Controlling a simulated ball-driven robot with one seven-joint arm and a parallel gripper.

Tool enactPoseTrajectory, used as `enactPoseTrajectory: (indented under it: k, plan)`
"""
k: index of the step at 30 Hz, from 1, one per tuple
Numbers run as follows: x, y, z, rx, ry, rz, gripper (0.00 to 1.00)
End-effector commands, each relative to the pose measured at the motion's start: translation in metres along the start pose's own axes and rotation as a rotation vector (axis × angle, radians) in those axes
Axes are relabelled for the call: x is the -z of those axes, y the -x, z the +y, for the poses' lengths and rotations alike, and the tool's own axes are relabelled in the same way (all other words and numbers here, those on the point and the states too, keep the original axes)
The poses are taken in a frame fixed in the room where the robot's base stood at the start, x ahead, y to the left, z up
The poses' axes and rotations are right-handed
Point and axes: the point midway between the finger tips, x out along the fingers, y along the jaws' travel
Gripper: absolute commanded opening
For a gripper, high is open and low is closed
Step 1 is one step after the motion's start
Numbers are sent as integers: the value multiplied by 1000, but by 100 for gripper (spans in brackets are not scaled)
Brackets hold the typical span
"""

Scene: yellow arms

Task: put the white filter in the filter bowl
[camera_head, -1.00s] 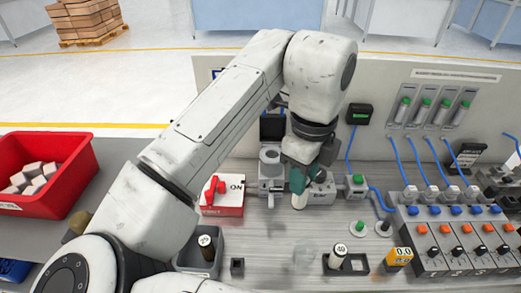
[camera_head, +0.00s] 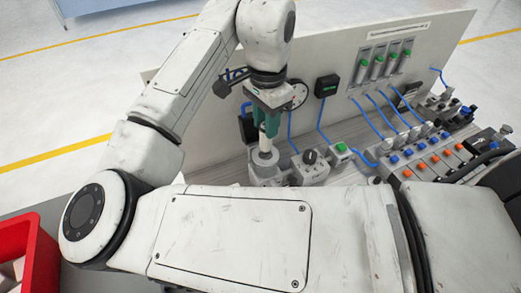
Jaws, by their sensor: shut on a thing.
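My gripper (camera_head: 268,127), with teal fingers, is in the upper middle of the head view and points down. It is shut on the white filter (camera_head: 264,143), which stands upright below the fingers. The filter bowl (camera_head: 265,169) is the grey round-topped unit directly under it. The filter's lower end overlaps the bowl's top in this view. I cannot tell whether it is just above the opening or inside it. The front of the bowl is partly hidden by my own arm.
A grey unit with a black knob (camera_head: 310,157) and a green button (camera_head: 341,149) stand right of the bowl. Blue hoses run to a valve row on the right. A red bin (camera_head: 30,250) is at lower left.

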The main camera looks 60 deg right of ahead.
Motion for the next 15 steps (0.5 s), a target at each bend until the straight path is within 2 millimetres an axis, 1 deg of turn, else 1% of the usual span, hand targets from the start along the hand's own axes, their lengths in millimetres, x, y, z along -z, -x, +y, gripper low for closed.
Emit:
enactPoseTrajectory:
  k: [1, 4, 11, 15]
  plan:
    - [0, -9, 0, -3, 2, 1, 0]
    - [-1, -24, 0, -2, 1, 0, 0]
    - [0, -42, 0, -1, -1, 0, 0]
    - [-1, -60, 0, -2, 0, 0, 0]
